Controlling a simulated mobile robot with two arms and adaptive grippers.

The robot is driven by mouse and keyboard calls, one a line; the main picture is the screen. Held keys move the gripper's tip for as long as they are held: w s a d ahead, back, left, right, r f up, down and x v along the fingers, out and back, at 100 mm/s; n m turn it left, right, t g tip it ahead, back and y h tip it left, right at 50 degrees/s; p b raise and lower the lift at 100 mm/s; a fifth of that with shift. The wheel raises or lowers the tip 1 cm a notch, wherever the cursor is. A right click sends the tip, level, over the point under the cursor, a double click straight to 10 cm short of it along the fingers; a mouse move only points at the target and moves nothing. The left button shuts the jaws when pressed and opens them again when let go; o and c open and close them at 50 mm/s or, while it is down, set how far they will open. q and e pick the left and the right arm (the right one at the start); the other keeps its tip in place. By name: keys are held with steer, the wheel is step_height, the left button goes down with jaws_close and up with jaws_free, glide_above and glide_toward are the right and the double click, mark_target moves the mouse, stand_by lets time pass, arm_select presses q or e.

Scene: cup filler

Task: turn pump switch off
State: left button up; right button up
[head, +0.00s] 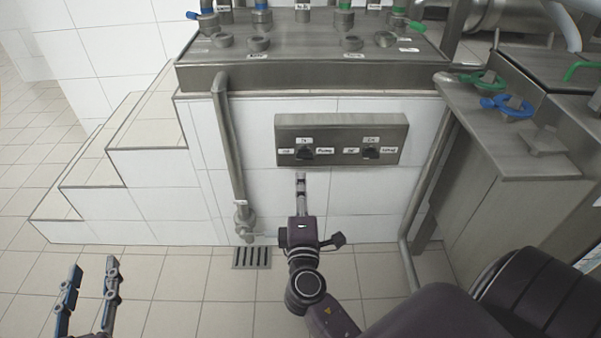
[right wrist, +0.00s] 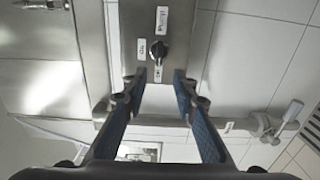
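The pump switch is a small black knob (head: 305,153) on the left half of a grey metal panel (head: 338,120), with a "Pump" label beside it. In the right wrist view the knob (right wrist: 158,50) shows beyond the fingertips, with white labels around it. I cannot tell its setting for certain. My right gripper (head: 300,178) points up toward the panel from just below the knob in the head view. Its fingers (right wrist: 160,80) are apart and empty. My left gripper (head: 91,270) is open and empty at the lower left, well away from the panel.
A second black knob (head: 370,152) sits on the panel's right half. A vertical pipe (head: 230,140) with a valve runs left of the panel. Tiled steps (head: 140,165) rise at left, and a metal cabinet (head: 490,150) stands at right. A floor drain (head: 252,257) lies below.

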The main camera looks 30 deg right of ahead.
steer(key=shift+v, duration=1.45)
